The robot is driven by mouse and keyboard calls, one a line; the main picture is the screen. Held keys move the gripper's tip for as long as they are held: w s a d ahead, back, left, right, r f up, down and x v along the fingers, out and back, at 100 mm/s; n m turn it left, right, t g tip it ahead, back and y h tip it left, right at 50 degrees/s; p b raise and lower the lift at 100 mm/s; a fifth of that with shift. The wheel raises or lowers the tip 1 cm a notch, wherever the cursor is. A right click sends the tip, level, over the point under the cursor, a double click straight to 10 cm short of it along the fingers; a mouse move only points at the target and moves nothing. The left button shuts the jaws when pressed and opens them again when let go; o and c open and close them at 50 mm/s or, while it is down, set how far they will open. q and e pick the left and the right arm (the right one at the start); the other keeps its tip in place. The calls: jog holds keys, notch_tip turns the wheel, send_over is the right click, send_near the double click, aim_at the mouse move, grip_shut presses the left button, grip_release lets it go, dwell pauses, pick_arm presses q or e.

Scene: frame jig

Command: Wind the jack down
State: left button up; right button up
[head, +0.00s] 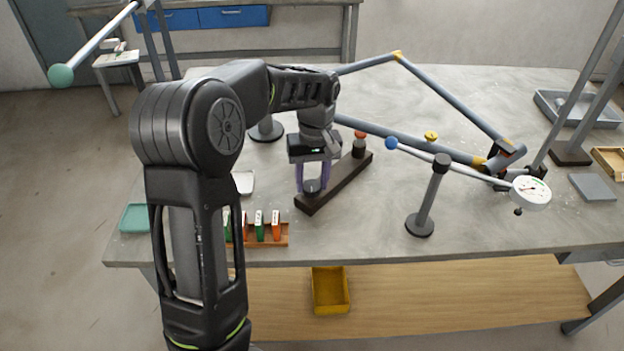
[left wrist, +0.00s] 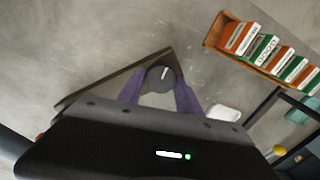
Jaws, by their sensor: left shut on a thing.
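The jack is a dark brown bar (head: 345,182) lying on the table, with an orange-capped post (head: 359,143) at its far end and a dark round knob (head: 312,187) at its near end. In the left wrist view the knob (left wrist: 161,79) is black with a white line on top, and part of the bar (left wrist: 95,88) shows beside it. My left gripper (head: 313,181) points down with its purple fingers on either side of the knob, shut on it. The fingers (left wrist: 160,92) also flank the knob in the left wrist view. My right gripper is in no view.
A blue-grey tube frame (head: 450,97) spans behind the jack. A black-topped post (head: 427,198), a blue-tipped rod (head: 391,143) and a dial gauge (head: 531,192) stand right. A rack of labelled orange and green blocks (head: 286,236) sits near the front edge. The front middle tabletop is clear.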

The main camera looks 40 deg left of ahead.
aim_at(313, 185)
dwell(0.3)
pick_arm(q)
jog(key=o, duration=1.4)
jog(key=shift+c, duration=0.2)
notch_tip(313, 185, up, 8)
jog(key=shift+w+d+f, duration=0.1)
jog(key=shift+d, duration=0.05)
